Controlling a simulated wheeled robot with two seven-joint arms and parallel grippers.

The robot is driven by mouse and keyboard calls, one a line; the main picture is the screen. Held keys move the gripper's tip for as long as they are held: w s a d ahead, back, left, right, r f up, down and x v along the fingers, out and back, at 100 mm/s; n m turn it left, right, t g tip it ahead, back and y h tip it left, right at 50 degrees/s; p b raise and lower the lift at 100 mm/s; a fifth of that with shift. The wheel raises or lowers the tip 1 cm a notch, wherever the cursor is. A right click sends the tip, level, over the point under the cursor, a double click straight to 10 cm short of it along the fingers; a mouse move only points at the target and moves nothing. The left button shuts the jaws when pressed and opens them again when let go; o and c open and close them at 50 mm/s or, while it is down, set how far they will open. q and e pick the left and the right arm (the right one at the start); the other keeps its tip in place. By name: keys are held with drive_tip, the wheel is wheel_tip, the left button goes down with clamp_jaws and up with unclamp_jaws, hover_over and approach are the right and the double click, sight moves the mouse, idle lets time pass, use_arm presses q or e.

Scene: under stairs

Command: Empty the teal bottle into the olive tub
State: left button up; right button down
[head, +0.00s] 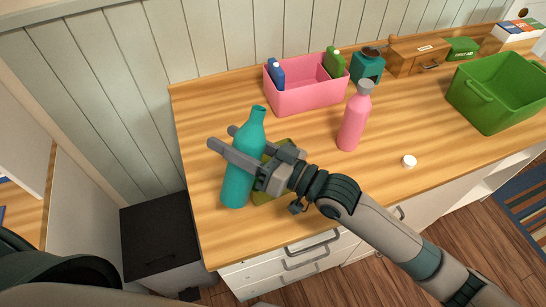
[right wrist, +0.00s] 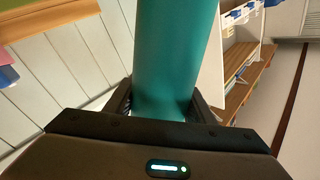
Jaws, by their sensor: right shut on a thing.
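The teal bottle (head: 240,165) is near the left end of the wooden counter, almost upright with a slight tilt, its open neck at the top. My right gripper (head: 225,143) is shut on its body; the bottle also fills the middle of the right wrist view (right wrist: 175,55) between the fingers. I cannot tell whether its base touches the counter. The olive tub (head: 286,143) sits just behind and right of the bottle, mostly hidden by my right gripper and the bottle. My left gripper is not in view.
A pink bin (head: 308,97) with blue and green bottles stands behind. A pink bottle (head: 354,120) and a white cap (head: 409,161) are to the right. A green crate (head: 500,95), wooden box (head: 418,57) and teal canister (head: 366,70) are farther right. The counter's front middle is clear.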

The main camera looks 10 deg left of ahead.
drive_tip(key=r+n+p, duration=0.1)
drive_tip(key=r+p, duration=0.1)
drive_tip(key=r+n+p, duration=0.1)
drive_tip(key=n+p, duration=0.1)
drive_tip(key=r+n+p, duration=0.2)
drive_tip(key=shift+s+a+r+g+h, duration=0.1)
drive_tip(key=shift+s+r+g+h, duration=0.2)
drive_tip(key=shift+h, duration=0.1)
idle(0.7)
